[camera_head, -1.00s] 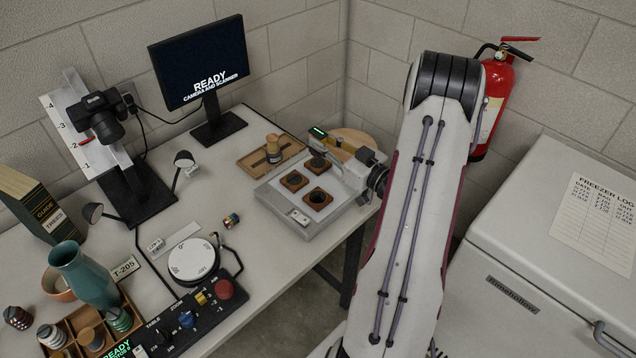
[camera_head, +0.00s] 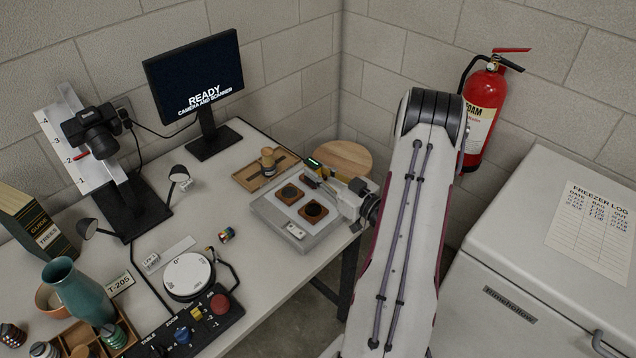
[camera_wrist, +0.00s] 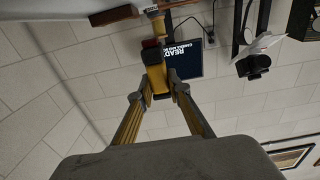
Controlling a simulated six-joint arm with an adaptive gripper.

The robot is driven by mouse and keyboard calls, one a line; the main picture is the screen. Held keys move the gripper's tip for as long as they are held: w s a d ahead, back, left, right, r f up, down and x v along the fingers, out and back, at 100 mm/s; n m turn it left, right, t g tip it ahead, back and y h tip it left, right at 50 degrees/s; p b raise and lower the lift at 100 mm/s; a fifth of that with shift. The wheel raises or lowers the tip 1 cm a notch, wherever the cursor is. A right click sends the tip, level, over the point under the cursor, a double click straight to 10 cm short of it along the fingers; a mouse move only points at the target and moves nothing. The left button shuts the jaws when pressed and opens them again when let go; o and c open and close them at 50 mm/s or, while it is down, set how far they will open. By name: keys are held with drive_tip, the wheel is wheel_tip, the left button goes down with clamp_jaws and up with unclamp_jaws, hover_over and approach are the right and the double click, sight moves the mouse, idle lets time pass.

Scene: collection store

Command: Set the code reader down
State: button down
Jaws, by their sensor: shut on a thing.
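The code reader (camera_head: 313,162), a small dark device with a lit green display, is held at the tip of my gripper (camera_head: 331,181), over the back right of the grey tray on the bench. My gripper and the reader hide the tray's back corner. I cannot tell whether the reader touches anything beneath it.
The grey tray (camera_head: 272,214) has brown square holders. A wooden tray (camera_head: 246,176) with a brown jar (camera_head: 268,160) is left of it. A round wooden top (camera_head: 340,155) lies behind. A monitor (camera_head: 195,70) stands at the back. Bare bench shows left of the tray.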

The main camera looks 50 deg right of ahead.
sight(318, 186)
drive_tip(key=shift+f, duration=0.1)
drive_tip(key=shift+f, duration=2)
drive_tip(key=shift+f, duration=0.45)
drive_tip(key=shift+a+f, duration=0.1)
drive_tip(key=shift+f, duration=0.15)
drive_tip(key=c, duration=1.9)
unclamp_jaws()
drive_tip(key=shift+r, duration=0.5)
drive_tip(key=shift+s+r, duration=0.2)
drive_tip(key=shift+s, duration=5.8)
